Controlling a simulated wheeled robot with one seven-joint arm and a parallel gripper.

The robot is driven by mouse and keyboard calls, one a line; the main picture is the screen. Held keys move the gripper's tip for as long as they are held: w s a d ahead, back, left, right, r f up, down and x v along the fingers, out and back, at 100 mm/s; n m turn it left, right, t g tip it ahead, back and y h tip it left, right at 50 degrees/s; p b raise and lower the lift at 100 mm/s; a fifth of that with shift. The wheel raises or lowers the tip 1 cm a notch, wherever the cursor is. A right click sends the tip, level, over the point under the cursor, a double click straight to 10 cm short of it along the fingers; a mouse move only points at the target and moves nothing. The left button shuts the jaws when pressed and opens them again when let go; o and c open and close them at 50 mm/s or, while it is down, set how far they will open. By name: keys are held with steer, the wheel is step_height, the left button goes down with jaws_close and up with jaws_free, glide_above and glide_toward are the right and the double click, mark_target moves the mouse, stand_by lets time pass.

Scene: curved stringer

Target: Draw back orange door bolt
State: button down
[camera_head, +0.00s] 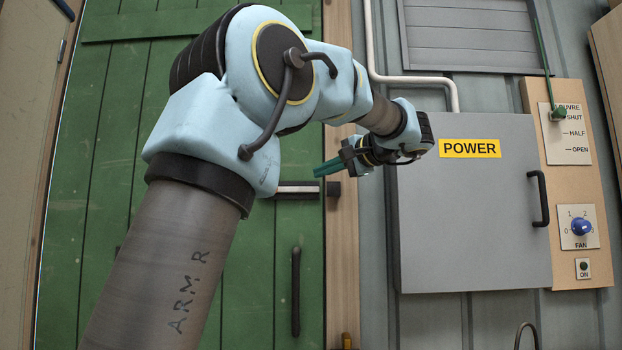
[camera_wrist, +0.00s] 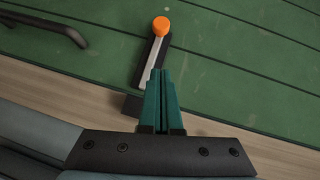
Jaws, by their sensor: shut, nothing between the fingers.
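The door bolt's silver rod (camera_wrist: 154,55) lies on a dark backing plate (camera_wrist: 146,72) on the green door, its orange knob (camera_wrist: 161,26) at the far end in the wrist view. In the head view the rod (camera_head: 300,189) runs level at the door's right edge; my arm hides the knob there. A dark block (camera_wrist: 132,106) sits on the wooden frame beside my fingers. My gripper (camera_wrist: 160,72) has its teal fingers together and empty, pointing along the rod toward the knob. In the head view my gripper (camera_head: 318,171) is just above the bolt; contact is unclear.
A dark door handle (camera_head: 295,291) stands out below the bolt and shows in the wrist view (camera_wrist: 70,32). A grey POWER cabinet (camera_head: 470,230) is right of the wooden frame (camera_head: 343,260). Beyond it is a panel with a fan knob (camera_head: 581,227) and louvre lever (camera_head: 557,114).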

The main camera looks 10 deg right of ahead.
steer(key=shift+v, duration=1.15)
